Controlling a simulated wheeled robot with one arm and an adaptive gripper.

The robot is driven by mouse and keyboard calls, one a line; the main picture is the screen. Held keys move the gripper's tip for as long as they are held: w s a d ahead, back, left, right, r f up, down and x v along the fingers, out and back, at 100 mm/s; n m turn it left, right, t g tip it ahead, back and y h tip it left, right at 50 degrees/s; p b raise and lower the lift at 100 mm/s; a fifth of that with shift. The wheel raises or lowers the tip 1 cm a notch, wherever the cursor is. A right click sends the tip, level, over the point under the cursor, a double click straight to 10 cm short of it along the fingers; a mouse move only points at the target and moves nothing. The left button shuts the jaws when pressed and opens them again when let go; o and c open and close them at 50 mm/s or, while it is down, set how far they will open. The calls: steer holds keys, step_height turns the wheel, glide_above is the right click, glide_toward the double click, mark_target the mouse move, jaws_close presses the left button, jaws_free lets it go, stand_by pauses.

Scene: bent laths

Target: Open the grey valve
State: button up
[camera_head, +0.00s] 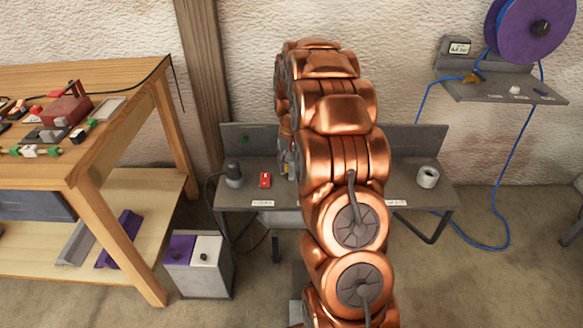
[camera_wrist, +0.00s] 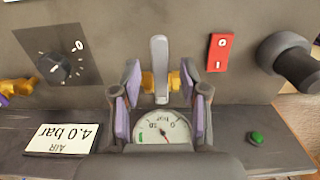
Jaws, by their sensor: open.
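The grey valve handle (camera_wrist: 160,66) shows in the wrist view as a flat upright lever with brass fittings (camera_wrist: 147,82) on both sides of its lower part. My gripper (camera_wrist: 160,78) is open around it, one purple-padded finger on each side, with gaps between the pads and the lever. A round pressure gauge (camera_wrist: 163,131) sits just below the lever in the wrist view, partly covered by my gripper. In the head view my copper arm hides the valve and nearly all of the gripper.
Beside the valve are a red switch (camera_wrist: 219,52), a dark cylindrical plug (camera_wrist: 290,60), a dial knob (camera_wrist: 60,66), a green button (camera_wrist: 257,138) and an air label (camera_wrist: 63,139). A wooden workbench (camera_head: 130,100) stands left; a purple reel (camera_head: 528,28) hangs right.

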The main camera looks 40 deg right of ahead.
steer(key=shift+f, duration=0.6)
steer(key=shift+c, duration=0.4)
jaws_close()
